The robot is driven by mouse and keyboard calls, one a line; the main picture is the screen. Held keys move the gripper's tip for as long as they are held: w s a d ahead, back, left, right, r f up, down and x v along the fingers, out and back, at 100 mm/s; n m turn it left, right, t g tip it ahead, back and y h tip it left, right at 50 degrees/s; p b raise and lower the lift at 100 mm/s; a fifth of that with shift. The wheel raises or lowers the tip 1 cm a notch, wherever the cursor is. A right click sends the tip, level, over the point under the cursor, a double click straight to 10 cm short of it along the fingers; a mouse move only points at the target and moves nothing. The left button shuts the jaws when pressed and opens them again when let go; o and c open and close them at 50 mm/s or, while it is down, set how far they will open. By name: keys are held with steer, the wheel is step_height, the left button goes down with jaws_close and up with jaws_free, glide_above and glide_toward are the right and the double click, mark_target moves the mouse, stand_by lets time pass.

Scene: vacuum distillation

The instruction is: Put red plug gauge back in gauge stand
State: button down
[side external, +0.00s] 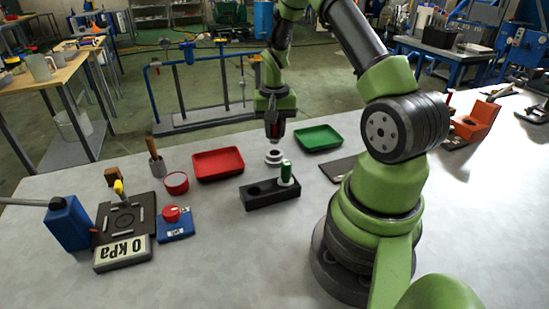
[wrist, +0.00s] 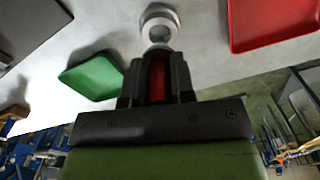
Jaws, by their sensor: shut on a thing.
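My gripper (side external: 273,134) is shut on the red plug gauge, whose red handle (wrist: 157,78) shows between the fingers in the wrist view. The gauge points down over a grey metal ring (side external: 273,156), which also shows in the wrist view (wrist: 159,17). I cannot tell whether its tip is inside the ring or just above it. The black gauge stand (side external: 270,197) lies in front of the ring, nearer the camera. Its left hole (side external: 254,190) is empty. A green plug gauge (side external: 286,172) stands upright in its right hole.
A red tray (side external: 218,164) lies left of my gripper and a green tray (side external: 318,138) lies to the right. A dark flat plate (side external: 342,168) lies near my base. A red round dish (side external: 176,183), a pressure display (side external: 122,252) and a blue canister (side external: 68,224) stand further left.

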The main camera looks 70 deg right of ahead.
steer(key=shift+r, duration=0.2)
stand_by(0.3)
